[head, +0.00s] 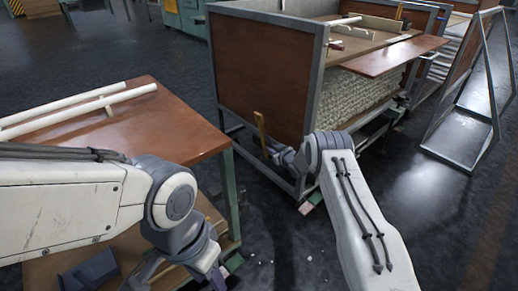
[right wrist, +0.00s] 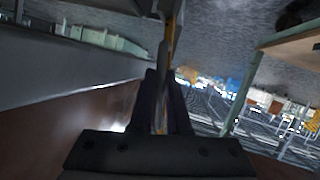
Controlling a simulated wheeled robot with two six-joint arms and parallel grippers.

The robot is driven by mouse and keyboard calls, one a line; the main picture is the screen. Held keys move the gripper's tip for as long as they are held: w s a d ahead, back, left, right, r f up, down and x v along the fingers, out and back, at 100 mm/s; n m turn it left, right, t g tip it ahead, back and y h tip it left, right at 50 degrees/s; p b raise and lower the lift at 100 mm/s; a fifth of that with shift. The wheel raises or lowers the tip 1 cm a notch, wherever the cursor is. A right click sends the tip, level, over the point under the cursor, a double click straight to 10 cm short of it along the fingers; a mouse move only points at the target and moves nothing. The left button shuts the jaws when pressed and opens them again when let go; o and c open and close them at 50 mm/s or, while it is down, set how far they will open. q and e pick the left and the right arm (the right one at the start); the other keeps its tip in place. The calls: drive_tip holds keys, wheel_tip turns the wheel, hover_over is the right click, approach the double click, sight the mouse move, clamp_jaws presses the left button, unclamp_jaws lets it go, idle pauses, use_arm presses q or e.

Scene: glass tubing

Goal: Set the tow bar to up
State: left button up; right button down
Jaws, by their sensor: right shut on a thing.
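The tow bar (head: 261,130) is a thin yellow-brown bar at the near end of a metal-framed cart (head: 265,70). It stands nearly upright, leaning slightly left at the top, in front of the cart's brown end panel. My right gripper (head: 268,151) is at the bar's lower part, and its fingers are small and partly hidden by my wrist. In the right wrist view the tow bar (right wrist: 171,45) runs down between the dark fingers, which are shut on it. My left gripper (head: 142,277) is at the bottom edge by the table, partly cut off, and its jaws are unclear.
A brown-topped table (head: 165,125) with white tubes (head: 75,108) stands at the left, close to my left arm. The cart carries a brown board (head: 395,55) and more tubes. A metal A-frame (head: 470,105) stands at the right. Dark floor between table and cart is mostly clear.

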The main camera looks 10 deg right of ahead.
drive_tip(key=shift+d, duration=0.15)
drive_tip(key=c, duration=0.9)
unclamp_jaws()
drive_tip(key=p+v, duration=0.5)
drive_tip(key=v, duration=0.5)
drive_tip(key=shift+s, duration=0.2)
